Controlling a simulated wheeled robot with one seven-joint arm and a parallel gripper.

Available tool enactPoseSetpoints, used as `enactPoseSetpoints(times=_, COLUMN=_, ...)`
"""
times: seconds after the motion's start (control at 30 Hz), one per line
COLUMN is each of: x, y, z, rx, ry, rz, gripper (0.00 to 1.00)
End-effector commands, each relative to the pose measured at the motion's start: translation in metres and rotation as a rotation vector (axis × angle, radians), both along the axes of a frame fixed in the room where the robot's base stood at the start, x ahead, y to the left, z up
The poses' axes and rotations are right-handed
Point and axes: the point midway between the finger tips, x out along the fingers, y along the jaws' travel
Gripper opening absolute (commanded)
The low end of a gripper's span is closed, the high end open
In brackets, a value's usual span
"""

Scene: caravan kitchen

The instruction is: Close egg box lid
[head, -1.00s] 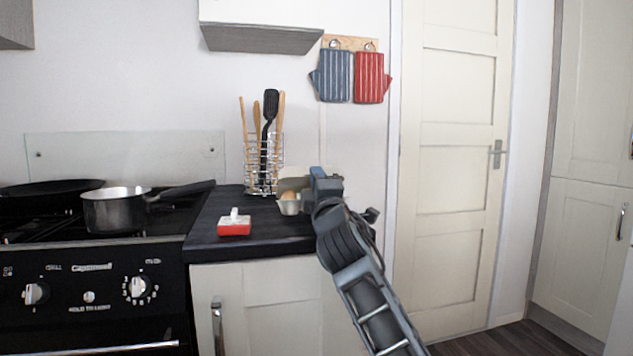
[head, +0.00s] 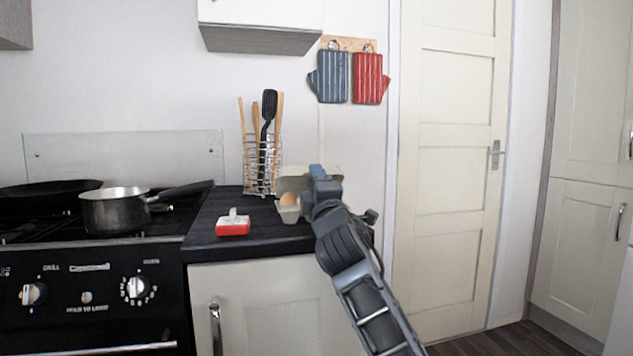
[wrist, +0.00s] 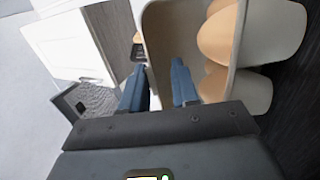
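The grey egg box (head: 288,214) stands at the right end of the dark worktop, with its lid (head: 292,182) raised at the back. A brown egg (head: 287,199) shows in the tray. In the wrist view several eggs (wrist: 216,38) sit in the pale tray (wrist: 277,42) at the right, and the open lid's inner face (wrist: 187,30) is in the middle. My gripper (wrist: 159,86) is open, its two blue fingers apart at the lid. I cannot tell whether they touch it. In the head view my gripper (head: 318,174) is beside the box, hiding its right part.
A red and white butter dish (head: 233,226) is left of the box. A wire utensil holder (head: 262,165) stands behind it. A saucepan (head: 116,211) is on the hob at the left. The door (head: 450,150) is at the right.

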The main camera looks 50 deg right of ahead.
Motion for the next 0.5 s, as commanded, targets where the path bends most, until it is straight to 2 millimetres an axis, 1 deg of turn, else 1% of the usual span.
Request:
enactPoseSetpoints(times=0.17, x=-0.004, y=0.003, z=-0.004, rx=0.002, ry=0.001, rz=0.0, gripper=0.29)
enactPoseSetpoints(times=0.27, x=-0.013, y=0.009, z=-0.008, rx=0.003, ry=0.001, rz=0.001, gripper=0.29)
enactPoseSetpoints(times=0.5, x=-0.039, y=0.028, z=-0.022, rx=0.004, ry=0.002, rz=0.001, gripper=0.29)
